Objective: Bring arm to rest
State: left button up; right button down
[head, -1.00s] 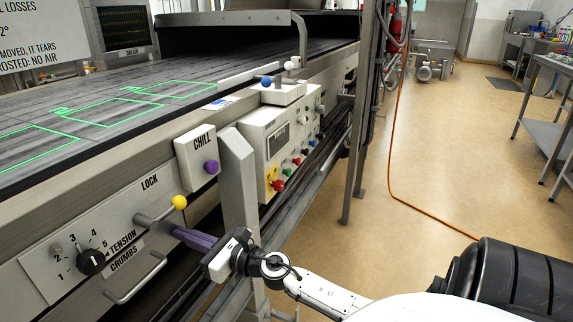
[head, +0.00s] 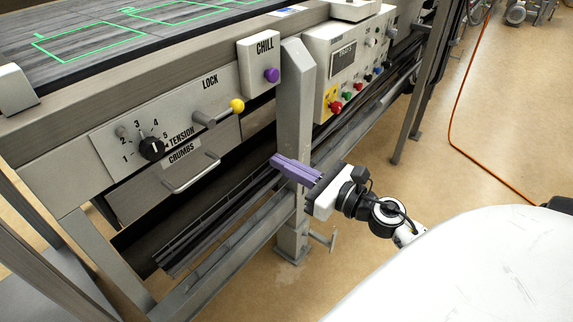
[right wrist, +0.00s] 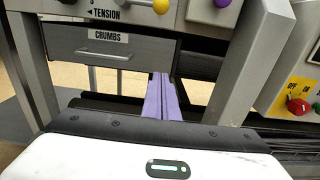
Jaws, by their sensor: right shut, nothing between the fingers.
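My right gripper (head: 283,163) has purple fingers that lie together, shut and empty. In the head view it is in front of the machine's grey upright post, below the CHILL box (head: 259,62) and its purple button. It is apart from the yellow-knobbed LOCK lever (head: 237,106), which is up and to its left. In the right wrist view the shut fingers (right wrist: 160,80) point toward the machine, right of the CRUMBS drawer (right wrist: 100,52). My left gripper is not in view.
The conveyor machine (head: 75,148) fills the left, with a tension dial (head: 151,148), a drawer handle (head: 191,174) and a control panel (head: 343,62) with a red button. An orange hose (head: 452,120) lies on the floor at right. Open floor is right of the machine.

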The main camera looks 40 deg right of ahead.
jog(key=shift+s, duration=0.3)
